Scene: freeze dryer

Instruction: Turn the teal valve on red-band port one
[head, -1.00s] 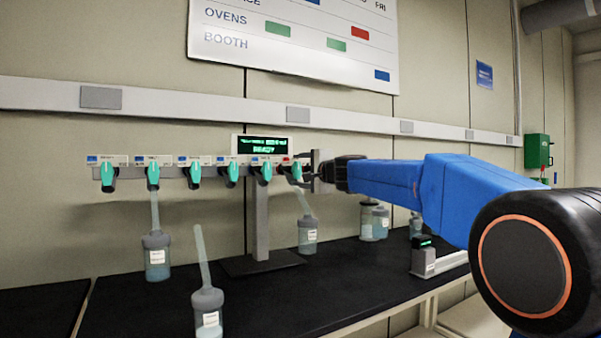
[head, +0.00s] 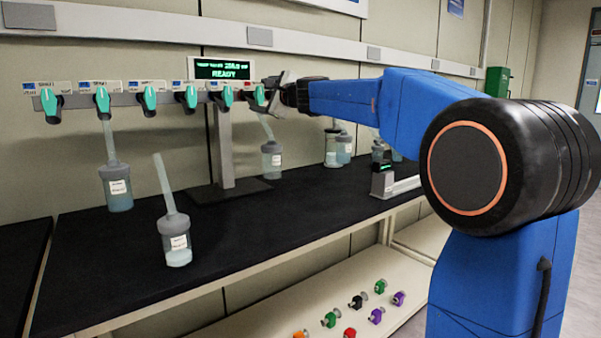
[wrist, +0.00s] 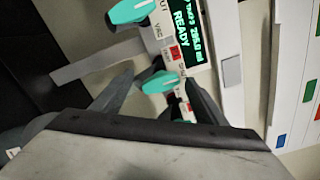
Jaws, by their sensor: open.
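Several teal valves (head: 150,98) hang in a row along a grey rail (head: 70,101). The rightmost valve I can see in the head view (head: 260,95) has a label with a red mark beside it; its port number is too small to read. My gripper (head: 272,92) is at this valve, coming from the right. In the wrist view my gripper (wrist: 160,82) is open, with a teal valve (wrist: 158,83) between its fingertips beside a red mark. Contact cannot be told. Another teal valve (wrist: 135,11) is above, and part of one (wrist: 183,121) shows below.
A display reading READY (head: 222,69) stands behind the rail on a grey post (head: 223,150). Flasks (head: 117,190) (head: 175,240) (head: 271,160) are below the rail on the black bench (head: 120,270). A small device (head: 383,180) sits to the right. Coloured fittings lie on the lower shelf.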

